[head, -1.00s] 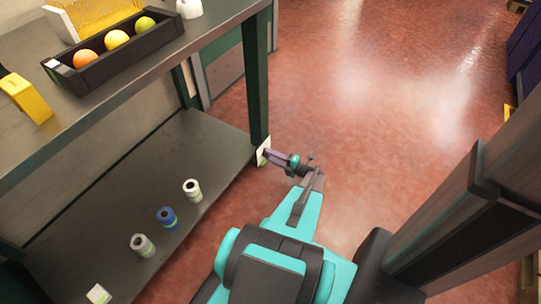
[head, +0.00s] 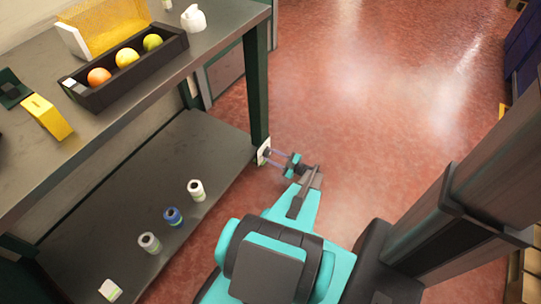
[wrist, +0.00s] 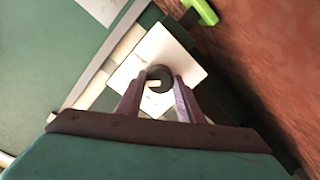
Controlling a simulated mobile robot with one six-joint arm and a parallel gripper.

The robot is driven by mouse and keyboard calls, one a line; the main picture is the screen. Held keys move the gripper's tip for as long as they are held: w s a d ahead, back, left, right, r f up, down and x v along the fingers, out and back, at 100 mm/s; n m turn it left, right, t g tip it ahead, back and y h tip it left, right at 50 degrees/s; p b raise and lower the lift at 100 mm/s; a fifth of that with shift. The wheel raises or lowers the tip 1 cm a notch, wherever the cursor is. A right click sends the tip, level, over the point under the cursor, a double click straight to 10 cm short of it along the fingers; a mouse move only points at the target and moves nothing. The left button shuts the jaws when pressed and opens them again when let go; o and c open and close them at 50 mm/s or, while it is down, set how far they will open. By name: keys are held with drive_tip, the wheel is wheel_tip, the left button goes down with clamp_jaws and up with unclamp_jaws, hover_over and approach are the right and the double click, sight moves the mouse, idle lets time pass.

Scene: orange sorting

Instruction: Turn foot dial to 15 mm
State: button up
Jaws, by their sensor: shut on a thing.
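The foot dial (wrist: 160,72) is a small dark round knob with a pale pointer mark, set on a white square plate (wrist: 178,50). In the head view the plate (head: 263,151) sits low on the dark green table leg. My gripper (wrist: 158,84) has one finger on each side of the knob and is shut on it. In the head view my gripper (head: 270,157) reaches to the plate from the right. The plate's scale marks are too small to read, so the setting cannot be told.
The lower shelf (head: 125,200) holds a white roll (head: 196,190), a blue roll (head: 173,216) and a grey roll (head: 149,242). A black tray (head: 130,72) with three fruits stands on the table top above. Red floor right of the leg is clear.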

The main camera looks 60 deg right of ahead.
drive_tip(key=m, duration=0.4)
drive_tip(key=shift+w+a+m, duration=0.1)
drive_tip(key=shift+a+m, duration=0.1)
drive_tip(key=shift+m, duration=0.1)
drive_tip(key=m, duration=0.4)
drive_tip(key=shift+r, duration=0.1)
drive_tip(key=shift+a, duration=0.1)
drive_tip(key=o, duration=1.1)
drive_tip(key=shift+c, duration=0.2)
drive_tip(key=shift+d, duration=0.2)
drive_tip(key=shift+s, duration=0.2)
